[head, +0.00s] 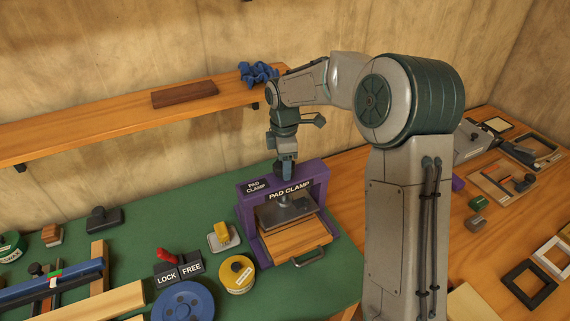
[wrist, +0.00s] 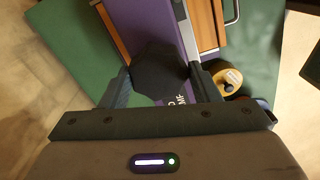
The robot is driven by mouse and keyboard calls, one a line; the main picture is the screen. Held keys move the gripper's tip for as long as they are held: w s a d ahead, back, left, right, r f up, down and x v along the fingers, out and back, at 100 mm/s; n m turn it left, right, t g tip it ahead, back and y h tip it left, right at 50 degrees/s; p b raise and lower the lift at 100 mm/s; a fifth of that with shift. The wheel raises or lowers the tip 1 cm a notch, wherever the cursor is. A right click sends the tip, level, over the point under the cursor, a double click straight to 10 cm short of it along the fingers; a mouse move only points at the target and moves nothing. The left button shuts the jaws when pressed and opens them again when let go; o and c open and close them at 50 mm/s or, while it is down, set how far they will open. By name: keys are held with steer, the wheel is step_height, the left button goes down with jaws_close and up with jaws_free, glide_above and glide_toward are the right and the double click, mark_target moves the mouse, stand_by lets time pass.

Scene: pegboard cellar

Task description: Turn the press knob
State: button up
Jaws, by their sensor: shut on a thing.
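The press is a purple frame (head: 245,215) labelled "PAD CLAMP", standing on the green mat; its purple top also shows in the wrist view (wrist: 145,22). The press knob (wrist: 158,72) is dark and many-sided, and sits on top of the frame. My gripper (head: 287,172) points down over the crossbar. In the wrist view my gripper (wrist: 161,84) has a finger on each side of the knob, shut on it. In the head view the fingers hide the knob.
Frames lie right.

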steer(key=m+b, duration=0.1)
steer(key=m, duration=0.3)
steer(key=shift+m, duration=0.3)
steer(key=m+b, duration=0.1)
steer(key=m, duration=0.3)
steer(key=shift+w+a+m, duration=0.1)
steer(key=shift+m, duration=0.2)
steer(key=m, duration=0.4)
steer(key=shift+r+m+b, duration=0.1)
steer(key=shift+m+b, duration=0.2)
steer(key=shift+b, duration=0.1)
steer(key=m, duration=1.3)
steer(key=shift+w+m, duration=0.1)
steer(key=shift+m, duration=0.2)
steer(key=m, duration=0.4)
steer(key=shift+m+p, duration=0.35)
steer(key=shift+m, duration=1.75)
